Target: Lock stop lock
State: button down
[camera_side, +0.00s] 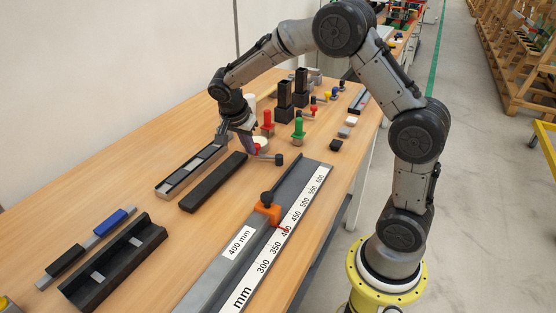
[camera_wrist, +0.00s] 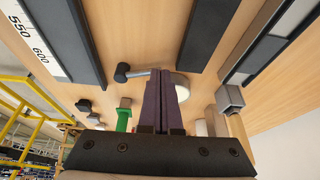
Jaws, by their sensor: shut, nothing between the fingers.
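The orange stop (camera_side: 268,211) with a black knob on top sits on the grey rail beside the white millimetre scale (camera_side: 262,265), near the 400 mark. A small red pointer shows at its scale side. The wrist view shows only the scale's 550–600 end (camera_wrist: 28,42), not the stop. My gripper (camera_side: 250,146) is shut and empty, pointing down over the table behind the stop, well apart from it. In the wrist view its dark purple fingers (camera_wrist: 164,82) are together. A dark-headed lever (camera_side: 279,159) lies near the fingers; it also shows in the wrist view (camera_wrist: 122,72).
A white disc (camera_side: 260,142), red handle (camera_side: 267,120) and green handle (camera_side: 299,128) stand close by. Two black upright blocks (camera_side: 285,98) are behind. A black bar (camera_side: 213,182) and grey channel (camera_side: 178,176) lie to the left. Bare wood separates the bar from the rail.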

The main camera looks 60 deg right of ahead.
dwell(0.3)
jog(key=a, duration=0.2)
jog(key=a+r, duration=0.1)
jog(key=a, duration=0.1)
jog(key=shift+s+a, duration=0.1)
jog(key=shift+a, duration=0.15)
jog(key=v, duration=0.9)
jog(key=shift+s+d, duration=0.1)
